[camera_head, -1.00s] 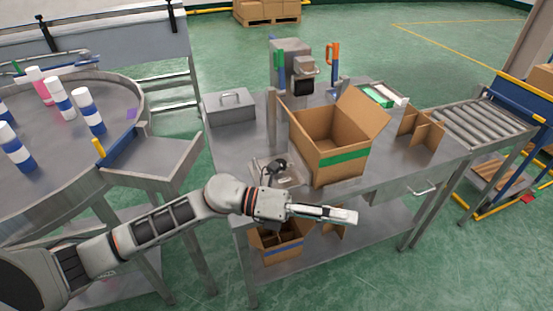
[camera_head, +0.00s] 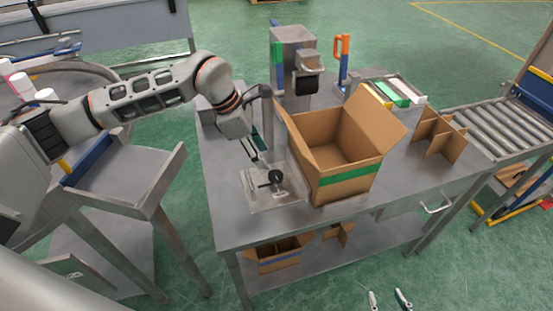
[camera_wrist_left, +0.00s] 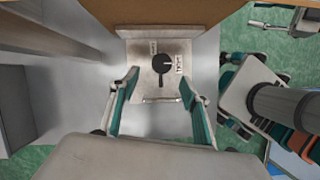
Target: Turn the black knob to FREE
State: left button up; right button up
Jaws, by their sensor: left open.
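The black knob (camera_head: 276,177) stands on a grey plate (camera_head: 254,199) on the metal table, with its arm pointing to the left. In the left wrist view the knob (camera_wrist_left: 165,63) has a pale line towards the right-hand label and its arm points down the picture. The small labels on either side are not clearly readable. My left gripper (camera_head: 260,155) is open and empty, above and behind the plate. In its wrist view the fingers (camera_wrist_left: 160,77) are spread to either side of the knob's arm, apart from it. My right gripper's fingertips (camera_head: 388,299) show apart at the bottom edge.
An open cardboard box (camera_head: 350,178) stands just right of the plate. A grey post (camera_head: 267,112) rises close behind my left gripper. A machine (camera_head: 294,55) and a cardboard divider (camera_head: 440,135) stand further off. The table front beside the plate is clear.

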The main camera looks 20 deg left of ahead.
aim_at(274, 175)
pick_arm(q)
jog(key=b+x, duration=0.1)
jog(key=x, duration=0.1)
jog(key=b+x, duration=0.3)
jog(key=x, duration=0.1)
jog(key=shift+s+d+f, duration=0.1)
jog(key=shift+s+f, duration=0.1)
jog(key=shift+f, duration=0.25)
jog(key=shift+d+f+b, duration=0.15)
jog(key=shift+f+b, duration=0.1)
jog(key=shift+b, duration=0.2)
jog(key=shift+w+f, duration=0.15)
jog(key=c, duration=1.1)
pick_arm(e)
notch_tip(274, 175, down, 6)
jog(key=s, duration=0.2)
jog(key=shift+f, duration=0.15)
